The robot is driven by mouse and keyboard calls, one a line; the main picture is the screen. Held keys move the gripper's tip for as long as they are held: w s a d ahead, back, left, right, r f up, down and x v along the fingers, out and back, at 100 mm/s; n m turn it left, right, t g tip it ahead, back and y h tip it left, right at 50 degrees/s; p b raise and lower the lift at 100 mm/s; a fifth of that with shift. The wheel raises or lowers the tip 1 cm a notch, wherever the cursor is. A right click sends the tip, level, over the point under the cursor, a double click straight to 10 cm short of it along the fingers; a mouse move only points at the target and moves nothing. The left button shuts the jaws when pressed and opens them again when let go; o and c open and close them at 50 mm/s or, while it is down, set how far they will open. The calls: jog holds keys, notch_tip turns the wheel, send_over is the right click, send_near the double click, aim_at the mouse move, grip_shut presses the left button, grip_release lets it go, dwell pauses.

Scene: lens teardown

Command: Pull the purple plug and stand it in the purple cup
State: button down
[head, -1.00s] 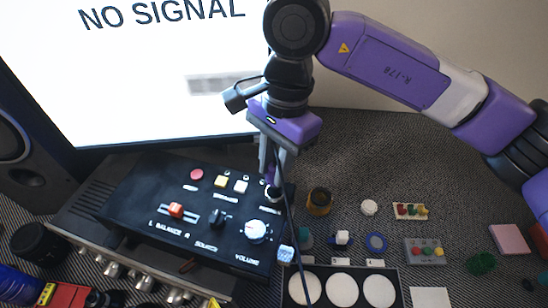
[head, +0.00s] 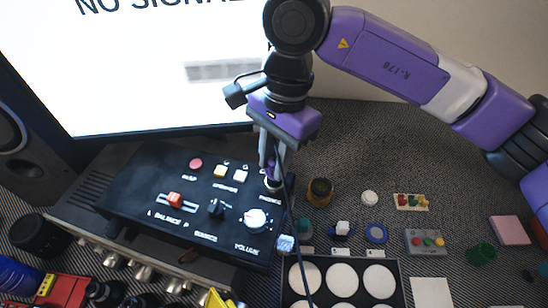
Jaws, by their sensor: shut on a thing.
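My gripper (head: 273,172) points down at the right end of the black control panel (head: 150,205), over the socket marked PHONES (head: 272,185). It is shut on the purple plug (head: 269,161), a little of which shows between the fingers. A dark cable (head: 292,233) runs down from there across the panel's right edge. I cannot tell whether the plug's tip is in the socket or clear of it. I cannot make out a purple cup in this view.
A dark cup with an amber rim (head: 319,190) stands right of the panel. A black tray with white round wells (head: 397,262) lies in front. A green cup (head: 482,253), a grey button box (head: 426,242) and a pink block (head: 509,230) are farther right. A monitor (head: 165,70) stands behind.

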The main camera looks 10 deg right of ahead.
jog(key=shift+f+b, duration=1.05)
jog(key=shift+f, duration=0.1)
jog(key=c, duration=1.1)
grip_release()
